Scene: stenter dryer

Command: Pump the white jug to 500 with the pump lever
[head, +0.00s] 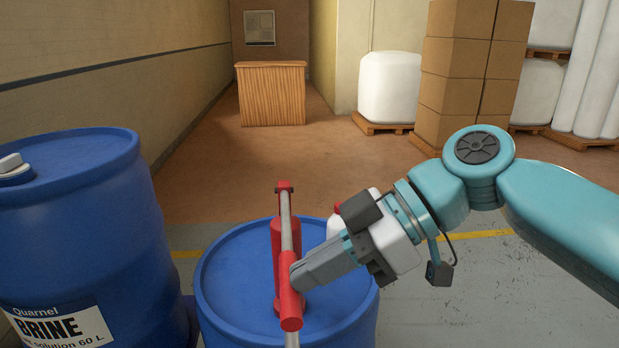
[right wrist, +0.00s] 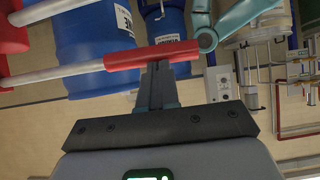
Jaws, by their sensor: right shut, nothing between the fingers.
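The red pump (head: 278,245) stands on top of a blue drum (head: 225,285) in the head view. Its lever is a grey rod with a red grip (head: 290,305) at the near end. The red grip (right wrist: 150,54) lies across the right wrist view. My right gripper (head: 297,278) is shut and empty, its fingertips at the red grip; I cannot tell whether they touch it. A small white shape with a red top (head: 334,225) shows behind my right gripper, perhaps the white jug; most of it is hidden. No reading is visible. My left gripper is not in view.
Another blue drum (head: 75,215), labelled BRINE, stands close on the left with a white cap on its lid. Stacked cartons (head: 460,95), a white sack (head: 388,85) on a pallet and a wooden counter (head: 270,95) stand farther back. The floor between is clear.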

